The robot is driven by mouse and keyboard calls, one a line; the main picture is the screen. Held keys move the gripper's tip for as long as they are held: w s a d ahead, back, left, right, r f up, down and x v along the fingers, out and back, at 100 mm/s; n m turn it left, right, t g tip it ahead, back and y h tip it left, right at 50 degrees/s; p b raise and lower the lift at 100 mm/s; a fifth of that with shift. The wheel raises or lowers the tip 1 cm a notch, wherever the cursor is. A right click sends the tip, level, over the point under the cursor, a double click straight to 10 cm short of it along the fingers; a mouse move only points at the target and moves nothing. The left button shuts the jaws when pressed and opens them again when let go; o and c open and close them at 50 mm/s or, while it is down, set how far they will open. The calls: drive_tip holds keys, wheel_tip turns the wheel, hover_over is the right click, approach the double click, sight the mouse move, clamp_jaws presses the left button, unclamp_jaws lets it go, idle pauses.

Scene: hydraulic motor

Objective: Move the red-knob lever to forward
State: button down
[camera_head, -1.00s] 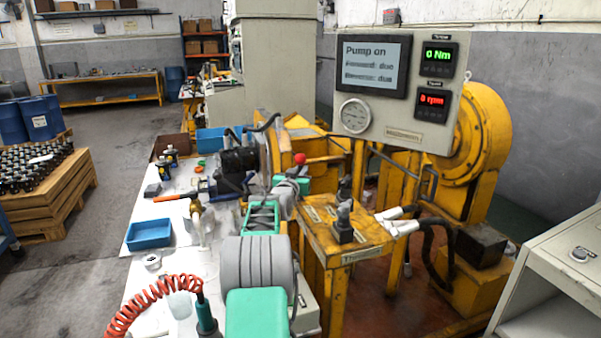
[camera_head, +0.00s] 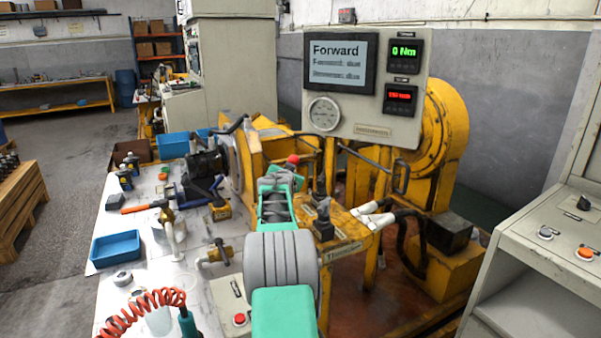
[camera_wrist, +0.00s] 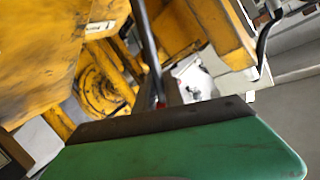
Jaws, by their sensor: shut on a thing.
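The red knob (camera_head: 293,159) of the lever shows just above the tip of my gripper (camera_head: 284,172). My gripper is shut on the lever near the knob. In the wrist view, a green jaw (camera_wrist: 180,148) fills the bottom. A dark rod (camera_wrist: 148,40) runs down to it, with a speck of red at the jaw's edge. The lever's base is hidden behind my arm in the head view.
A yellow test stand (camera_head: 345,232) with black levers (camera_head: 322,218) stands just right of my gripper. The white workbench (camera_head: 140,222) at left holds a blue tray (camera_head: 116,247), tools and fittings. A grey cabinet (camera_head: 530,250) stands at right.

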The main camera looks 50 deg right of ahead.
drive_tip(key=c, duration=1.4)
unclamp_jaws()
drive_tip(key=shift+d, duration=0.1)
drive_tip(key=shift+c, duration=0.2)
drive_tip(key=shift+s, duration=0.1)
drive_tip(key=v, duration=0.7)
drive_tip(key=shift+s+a, duration=0.15)
drive_tip(key=shift+a, duration=0.25)
